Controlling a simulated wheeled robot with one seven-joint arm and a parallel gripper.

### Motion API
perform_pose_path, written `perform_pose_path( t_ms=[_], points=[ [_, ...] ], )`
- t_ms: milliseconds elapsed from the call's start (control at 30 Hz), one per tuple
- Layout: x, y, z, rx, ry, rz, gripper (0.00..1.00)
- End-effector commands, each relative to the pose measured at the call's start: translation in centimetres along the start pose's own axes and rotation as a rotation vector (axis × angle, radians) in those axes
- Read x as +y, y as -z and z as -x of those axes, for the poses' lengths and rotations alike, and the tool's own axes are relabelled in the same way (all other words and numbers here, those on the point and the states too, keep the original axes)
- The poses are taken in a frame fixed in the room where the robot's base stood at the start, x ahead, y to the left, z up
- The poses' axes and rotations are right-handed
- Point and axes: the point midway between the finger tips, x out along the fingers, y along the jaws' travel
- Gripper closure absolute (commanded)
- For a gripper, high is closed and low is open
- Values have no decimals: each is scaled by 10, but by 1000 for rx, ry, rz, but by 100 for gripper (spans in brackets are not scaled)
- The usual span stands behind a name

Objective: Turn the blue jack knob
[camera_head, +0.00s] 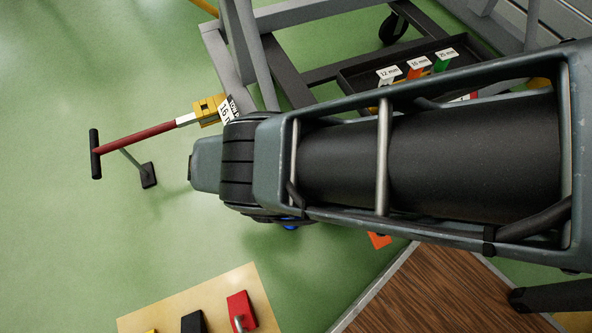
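My arm crosses the view from the right edge to the middle and covers much of the scene. My gripper does not show; it is hidden beneath or beyond the arm. A small blue patch (290,223) shows at the lower edge of the arm; I cannot tell whether it is the blue jack knob or part of my arm. No other blue knob is visible. An orange piece (379,240) shows just below the arm, mostly hidden.
A red-handled bar (140,136) with a black grip and yellow block (208,108) stands at left. A grey frame (285,75) and a dark tray (360,75) with labelled coloured pieces are behind. A tan board (160,318) and brown wooden top (430,295) lie below. Green floor is clear at left.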

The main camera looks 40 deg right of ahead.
Motion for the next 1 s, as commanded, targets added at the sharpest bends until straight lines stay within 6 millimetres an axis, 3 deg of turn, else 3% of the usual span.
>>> perform_pose_path(
  t_ms=[400, 433, 600, 1000],
  points=[
    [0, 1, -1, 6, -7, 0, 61],
    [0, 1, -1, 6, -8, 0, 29],
    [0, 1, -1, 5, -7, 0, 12],
    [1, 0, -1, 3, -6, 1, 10]
  ],
)
